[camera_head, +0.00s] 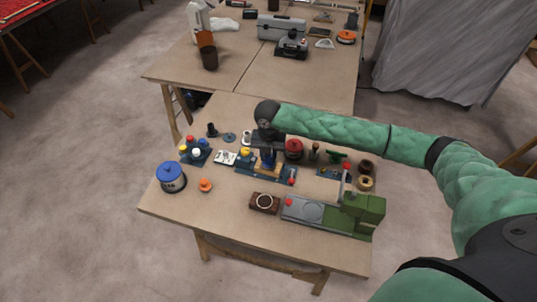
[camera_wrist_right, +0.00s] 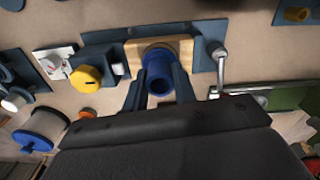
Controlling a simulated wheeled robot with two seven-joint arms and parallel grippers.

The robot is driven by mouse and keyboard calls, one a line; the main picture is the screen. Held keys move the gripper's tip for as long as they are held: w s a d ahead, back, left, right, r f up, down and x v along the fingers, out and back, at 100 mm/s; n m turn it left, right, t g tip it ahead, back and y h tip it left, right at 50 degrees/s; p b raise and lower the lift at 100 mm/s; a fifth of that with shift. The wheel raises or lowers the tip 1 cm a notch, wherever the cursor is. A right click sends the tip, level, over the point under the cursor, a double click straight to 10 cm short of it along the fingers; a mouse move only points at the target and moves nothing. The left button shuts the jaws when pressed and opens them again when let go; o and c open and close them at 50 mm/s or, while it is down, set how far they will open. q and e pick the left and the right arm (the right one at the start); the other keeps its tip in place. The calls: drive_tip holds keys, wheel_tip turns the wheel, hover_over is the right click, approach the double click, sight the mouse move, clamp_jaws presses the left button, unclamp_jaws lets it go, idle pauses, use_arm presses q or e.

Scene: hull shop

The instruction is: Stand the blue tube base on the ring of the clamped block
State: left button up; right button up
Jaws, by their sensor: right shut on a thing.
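My right gripper (camera_head: 267,147) is shut on the blue tube (camera_head: 267,158), which is also between the fingers in the wrist view (camera_wrist_right: 159,74). The tube looks roughly upright, over a light wooden block (camera_wrist_right: 184,52) held in a blue clamp fixture (camera_wrist_right: 205,45). The fixture shows in the head view (camera_head: 283,177), with a yellow knob (camera_wrist_right: 86,78) on its left. The tube and fingers hide most of the block's top, and I cannot tell whether the tube touches it. My left gripper is not in view.
A blue-lidded pot (camera_head: 171,177) and an orange piece (camera_head: 205,185) stand left. The front left tabletop is clear.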

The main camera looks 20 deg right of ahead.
drive_tip(key=shift+f, duration=0.55)
idle(0.6)
drive_tip(key=o, duration=0.7)
drive_tip(key=shift+o, duration=0.2)
